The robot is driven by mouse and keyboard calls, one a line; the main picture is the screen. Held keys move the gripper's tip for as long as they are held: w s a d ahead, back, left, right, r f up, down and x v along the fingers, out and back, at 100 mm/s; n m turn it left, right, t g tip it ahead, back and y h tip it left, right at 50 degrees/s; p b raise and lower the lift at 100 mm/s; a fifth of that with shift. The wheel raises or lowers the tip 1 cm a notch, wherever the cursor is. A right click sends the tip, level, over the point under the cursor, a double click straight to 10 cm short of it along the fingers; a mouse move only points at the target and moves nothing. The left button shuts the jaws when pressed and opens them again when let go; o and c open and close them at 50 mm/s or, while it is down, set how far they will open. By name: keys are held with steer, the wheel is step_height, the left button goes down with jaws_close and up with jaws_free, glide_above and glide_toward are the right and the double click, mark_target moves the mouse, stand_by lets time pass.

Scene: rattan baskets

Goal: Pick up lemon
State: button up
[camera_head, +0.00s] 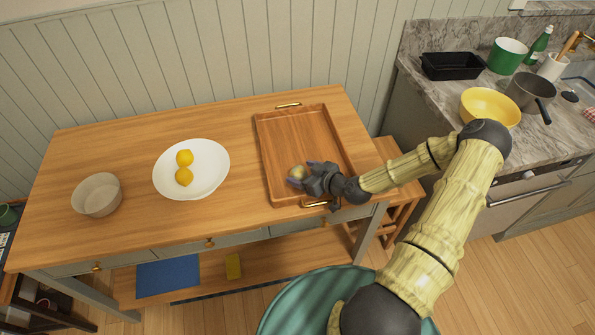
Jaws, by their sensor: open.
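Two yellow lemons lie in a white oval dish on the wooden table: the far lemon (184,157) and the near lemon (184,177), close together. The white dish (215,163) stands left of the wooden tray. My gripper (297,175) is open over the near left part of the tray (268,125), well to the right of the lemons. A small dull-yellow rounded thing (297,172) shows by the fingertips. I cannot tell what it is, or whether the fingers touch it.
A pale round bowl (97,194) stands at the table's left. Bare tabletop (240,140) lies between dish and tray. At right, a stone counter holds a yellow bowl (490,106), a black pan (452,66) and a grey pot (528,92).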

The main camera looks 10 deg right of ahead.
mark_target(304, 175)
steer(key=shift+w+a, duration=0.1)
steer(key=shift+a, duration=0.1)
steer(key=shift+d, duration=0.15)
steer(key=shift+s, duration=0.2)
steer(key=c, duration=1.1)
steer(key=shift+w, duration=0.1)
steer(key=shift+r, duration=0.45)
step_height(304, 175, up, 9)
steer(key=b, duration=0.1)
